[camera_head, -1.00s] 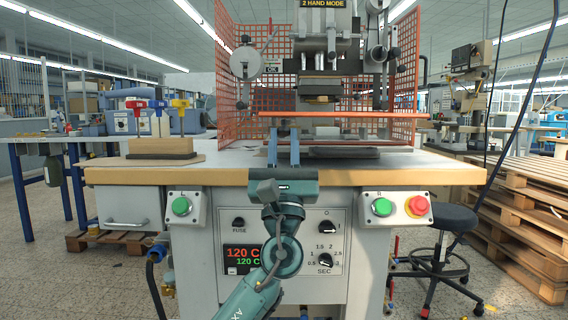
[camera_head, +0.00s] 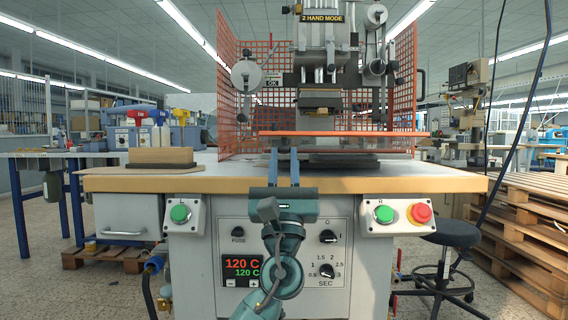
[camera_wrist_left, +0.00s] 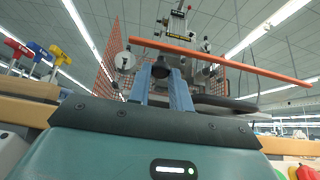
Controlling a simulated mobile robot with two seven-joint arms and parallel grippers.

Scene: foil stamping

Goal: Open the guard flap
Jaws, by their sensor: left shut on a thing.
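The guard flap shows as an orange-edged bar (camera_head: 340,133) across the front of the press, above the worktable. It runs level in the head view; in the wrist view its orange edge (camera_wrist_left: 225,61) crosses the upper part. My left gripper (camera_head: 285,151) reaches up from below to the flap's left part. Its two blue fingers show a narrow gap, with a dark knob (camera_wrist_left: 165,68) between their tips in the wrist view. The gripper is shut on that knob; exactly how it joins the flap is hard to see. My right gripper is not in view.
The press head (camera_head: 320,62) hangs behind the flap, between orange mesh guards (camera_head: 240,95). A wooden block (camera_head: 161,156) lies left on the table (camera_head: 130,183). Green buttons (camera_head: 180,214) and a red stop button (camera_head: 420,213) sit on the front. A stool stands right.

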